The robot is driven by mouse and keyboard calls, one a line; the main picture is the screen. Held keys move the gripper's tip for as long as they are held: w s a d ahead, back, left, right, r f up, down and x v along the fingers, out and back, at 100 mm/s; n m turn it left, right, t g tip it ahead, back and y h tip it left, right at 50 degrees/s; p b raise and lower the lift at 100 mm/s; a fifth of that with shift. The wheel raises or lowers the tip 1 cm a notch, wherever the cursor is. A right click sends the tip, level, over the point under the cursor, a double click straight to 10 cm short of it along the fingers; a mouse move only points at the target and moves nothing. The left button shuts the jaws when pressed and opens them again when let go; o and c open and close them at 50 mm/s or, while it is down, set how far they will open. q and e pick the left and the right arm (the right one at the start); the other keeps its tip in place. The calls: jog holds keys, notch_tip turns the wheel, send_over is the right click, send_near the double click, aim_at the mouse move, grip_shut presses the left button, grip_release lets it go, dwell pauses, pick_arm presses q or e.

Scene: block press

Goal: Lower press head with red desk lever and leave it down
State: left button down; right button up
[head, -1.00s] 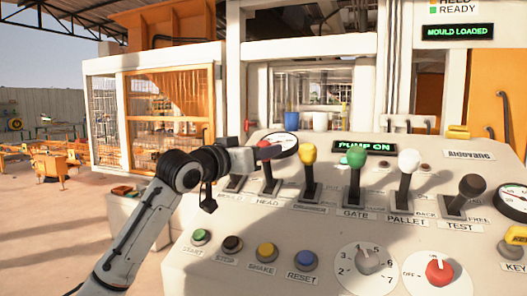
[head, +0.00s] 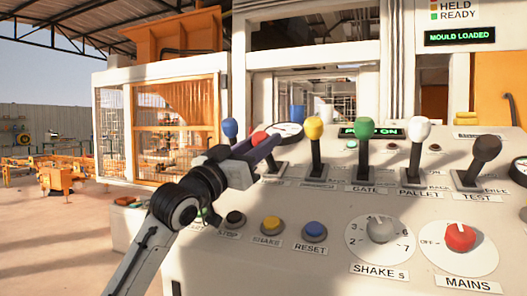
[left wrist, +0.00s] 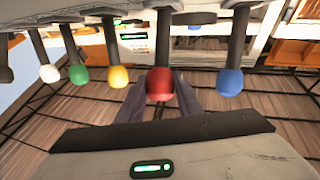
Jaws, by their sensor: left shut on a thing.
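The red lever's knob (head: 259,138) shows just behind my left gripper (head: 264,150) at the desk's left side. In the left wrist view the red knob (left wrist: 160,84) sits between the two dark fingers of my left gripper (left wrist: 160,100), which is shut on it. The red lever's lower shaft and base are partly hidden by the gripper in the head view. Its knob stands a little lower than the blue knob (head: 230,127) and yellow knob (head: 314,127). I cannot make out the press head behind the desk. My right gripper is not in view.
The green (head: 365,127), white (head: 419,128) and dark (head: 487,147) levers stand in a row to the right. Push buttons, the shake dial (head: 381,229) and the red mains switch (head: 460,237) lie nearer. The sign (head: 459,35) reads MOULD LOADED.

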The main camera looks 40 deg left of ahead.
pick_arm(q)
jog(key=shift+d, duration=0.1)
jog(key=c, duration=1.3)
grip_release()
jog(key=shift+s, duration=0.1)
jog(key=shift+s+f, duration=0.25)
jog(key=shift+s, duration=0.05)
jog(key=b+v, duration=0.2)
jog(key=v, duration=0.7)
jog(key=shift+s+b, duration=0.3)
jog(key=shift+b, duration=0.1)
jog(key=shift+f, duration=0.1)
dwell(1.1)
